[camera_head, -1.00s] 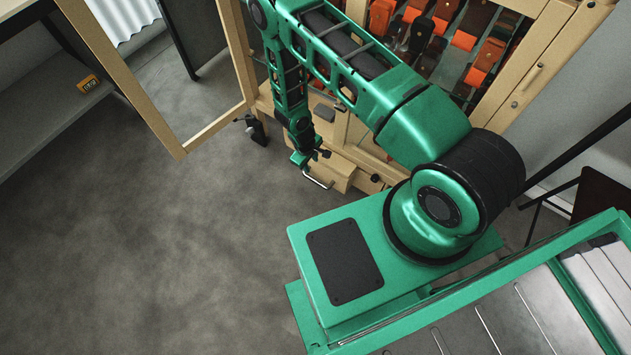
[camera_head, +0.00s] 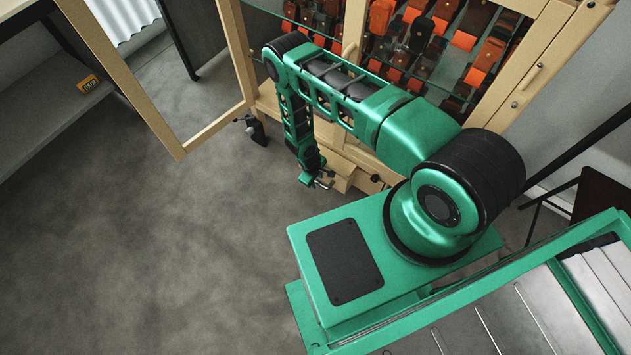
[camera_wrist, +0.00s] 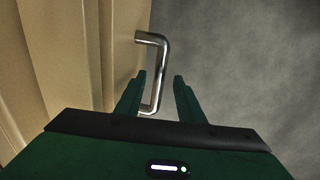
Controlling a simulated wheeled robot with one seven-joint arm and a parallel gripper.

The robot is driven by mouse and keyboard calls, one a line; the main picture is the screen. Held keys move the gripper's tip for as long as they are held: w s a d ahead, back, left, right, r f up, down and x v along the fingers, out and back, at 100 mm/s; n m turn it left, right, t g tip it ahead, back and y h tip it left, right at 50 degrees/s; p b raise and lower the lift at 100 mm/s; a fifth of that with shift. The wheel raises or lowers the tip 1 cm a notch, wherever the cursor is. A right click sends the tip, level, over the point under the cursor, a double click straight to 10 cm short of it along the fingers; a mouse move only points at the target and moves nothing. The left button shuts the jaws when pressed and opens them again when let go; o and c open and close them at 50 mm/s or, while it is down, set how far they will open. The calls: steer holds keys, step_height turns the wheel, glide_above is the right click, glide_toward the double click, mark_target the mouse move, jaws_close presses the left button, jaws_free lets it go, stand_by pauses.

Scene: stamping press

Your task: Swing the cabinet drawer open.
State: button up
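The tan cabinet (camera_head: 530,75) stands at the top of the head view. Its drawer (camera_head: 343,173) is low on the front, partly hidden by my arm; how far out it sits is hard to tell. In the wrist view a bent metal bar handle (camera_wrist: 164,62) stands out from the tan drawer front (camera_wrist: 75,50). My gripper (camera_wrist: 159,85) is open, with the lower part of the handle between its two green fingers, nearer the left one. I cannot tell whether they touch. In the head view my gripper (camera_head: 318,181) is small, at the drawer front.
A framed cabinet door (camera_head: 170,130) stands open at the left. Shelves behind hold several brown and orange items (camera_head: 420,35). A grey bench (camera_head: 45,115) with a small yellow device (camera_head: 88,84) is at far left. The grey floor (camera_head: 170,260) is clear at lower left.

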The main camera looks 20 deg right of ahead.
steer(key=shift+w+d+f, duration=0.1)
steer(key=shift+f, duration=0.5)
